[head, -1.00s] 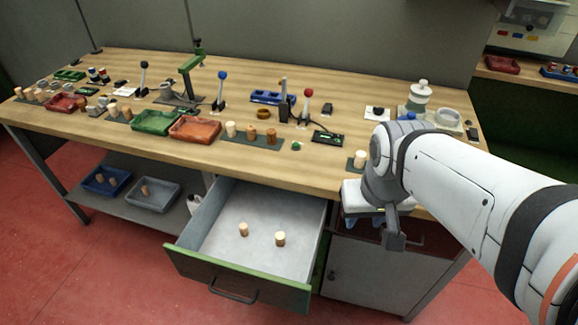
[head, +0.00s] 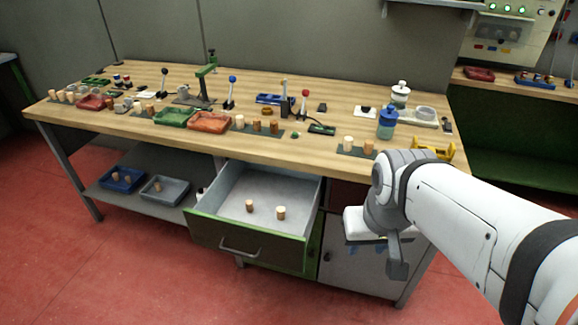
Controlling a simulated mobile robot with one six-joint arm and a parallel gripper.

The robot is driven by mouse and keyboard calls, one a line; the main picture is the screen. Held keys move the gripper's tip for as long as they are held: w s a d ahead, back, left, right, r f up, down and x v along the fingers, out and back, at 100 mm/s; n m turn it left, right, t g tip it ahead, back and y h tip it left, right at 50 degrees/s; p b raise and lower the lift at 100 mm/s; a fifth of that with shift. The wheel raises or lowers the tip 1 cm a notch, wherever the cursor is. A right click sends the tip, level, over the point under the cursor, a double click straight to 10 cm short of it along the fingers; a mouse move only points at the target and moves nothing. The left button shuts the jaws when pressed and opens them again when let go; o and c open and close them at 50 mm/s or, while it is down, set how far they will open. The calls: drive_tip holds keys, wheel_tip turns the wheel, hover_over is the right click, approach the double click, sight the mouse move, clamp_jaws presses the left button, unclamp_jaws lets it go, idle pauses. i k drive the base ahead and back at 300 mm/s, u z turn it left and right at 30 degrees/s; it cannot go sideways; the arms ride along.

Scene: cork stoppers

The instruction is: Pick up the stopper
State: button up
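Cork stoppers stand in several places, and the frames do not tell which one is meant. Two stand in the open drawer: a left stopper (head: 250,205) and a right stopper (head: 281,212). A pale stopper (head: 348,143) and a browner stopper (head: 368,147) stand on a dark mat at the bench's right front. A row with another pale stopper (head: 240,121) stands mid-bench. My gripper (head: 366,249) hangs in front of the cabinet, right of the drawer and below the bench top.
The drawer (head: 213,229) juts out below the bench (head: 300,158). Red (head: 209,123) and green (head: 174,118) trays, levers, a blue-capped jar (head: 387,124) and a yellow holder (head: 432,149) crowd the top. Blue and grey bins sit on the lower shelf. The red floor in front is clear.

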sight(281, 211)
drive_tip(key=u, duration=0.15)
drive_tip(key=i, duration=0.85)
drive_tip(key=z, duration=0.05)
